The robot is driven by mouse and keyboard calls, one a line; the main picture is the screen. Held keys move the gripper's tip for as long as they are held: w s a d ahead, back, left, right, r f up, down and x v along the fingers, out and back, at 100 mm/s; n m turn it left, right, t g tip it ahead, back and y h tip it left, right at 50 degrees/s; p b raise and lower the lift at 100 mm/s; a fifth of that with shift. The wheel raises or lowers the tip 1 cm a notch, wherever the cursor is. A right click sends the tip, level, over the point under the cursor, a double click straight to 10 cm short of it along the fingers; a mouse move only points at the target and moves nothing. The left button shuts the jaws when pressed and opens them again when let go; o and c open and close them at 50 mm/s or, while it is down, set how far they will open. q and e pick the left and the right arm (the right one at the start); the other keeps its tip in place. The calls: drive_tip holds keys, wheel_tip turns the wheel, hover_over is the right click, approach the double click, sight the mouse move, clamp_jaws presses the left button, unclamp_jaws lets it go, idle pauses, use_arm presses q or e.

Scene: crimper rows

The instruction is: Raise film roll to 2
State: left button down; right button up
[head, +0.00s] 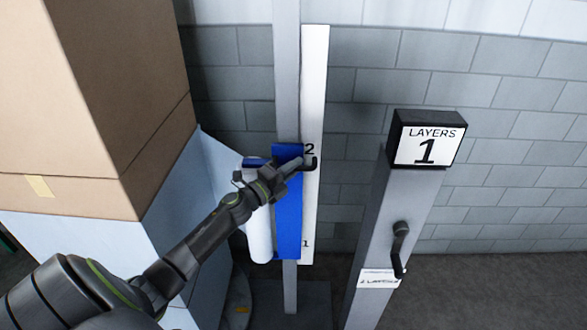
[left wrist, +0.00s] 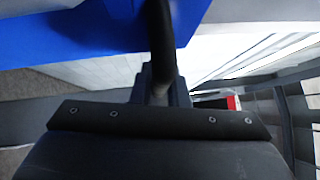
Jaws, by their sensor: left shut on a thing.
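The film roll (head: 257,222) is a white upright cylinder on a blue carriage (head: 289,222) that sits on a grey mast (head: 287,85). A white scale strip (head: 315,90) beside the mast carries the marks 2 and 1. The carriage's top is about level with the mark 2. My left gripper (head: 297,165) is shut on the carriage's dark handle (head: 312,161), close to the mark 2. In the left wrist view the dark handle (left wrist: 160,45) runs between the fingers, with the blue carriage (left wrist: 60,35) behind it. My right gripper is out of view.
A post (head: 395,215) at right bears a sign (head: 427,140) reading LAYERS 1 and a dark crank handle (head: 400,250). Stacked cartons (head: 100,110), wrapped pale below, stand at left. A grey block wall (head: 400,80) closes the back.

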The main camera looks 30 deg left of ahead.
use_arm(q)
drive_tip(key=shift+r, duration=0.15)
idle(0.3)
drive_tip(key=c, duration=1.4)
unclamp_jaws()
drive_tip(key=shift+a, duration=0.1)
